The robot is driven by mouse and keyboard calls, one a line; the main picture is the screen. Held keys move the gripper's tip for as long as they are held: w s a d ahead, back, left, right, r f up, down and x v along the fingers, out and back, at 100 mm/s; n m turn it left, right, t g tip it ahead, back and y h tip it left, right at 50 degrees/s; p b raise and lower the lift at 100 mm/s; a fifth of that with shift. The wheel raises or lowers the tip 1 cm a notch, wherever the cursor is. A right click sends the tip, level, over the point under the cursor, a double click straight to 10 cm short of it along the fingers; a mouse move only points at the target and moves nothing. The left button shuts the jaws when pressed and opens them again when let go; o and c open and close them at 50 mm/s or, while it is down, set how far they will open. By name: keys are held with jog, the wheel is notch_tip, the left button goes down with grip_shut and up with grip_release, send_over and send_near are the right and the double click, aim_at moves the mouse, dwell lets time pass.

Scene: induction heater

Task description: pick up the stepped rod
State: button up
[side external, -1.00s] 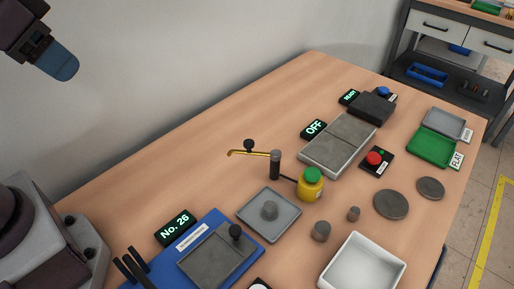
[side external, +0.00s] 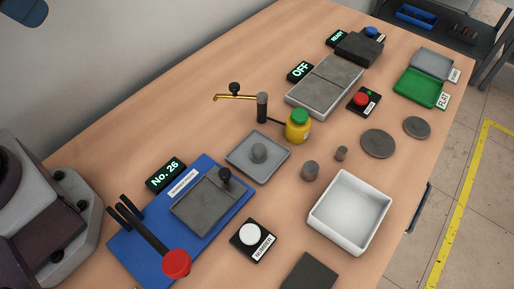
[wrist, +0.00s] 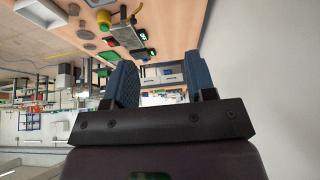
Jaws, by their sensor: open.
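I cannot single out the stepped rod with certainty. Only a blue fingertip of my gripper (side external: 32,12) shows there, high at the top left, far from these pieces. In the wrist view my gripper (wrist: 160,72) has its two blue fingers apart with nothing between them. That view looks across the room, with the table along its top.
A white bin (side external: 342,241), a yellow bottle (side external: 298,130), a brass-armed post (side external: 262,107) and two flat discs (side external: 377,143) (side external: 417,127) stand around the pieces. A blue fixture (side external: 130,245) with a red-knobbed lever (side external: 176,263) is at front left. The table's back left is clear.

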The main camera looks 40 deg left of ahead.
jog(key=shift+o, duration=0.7)
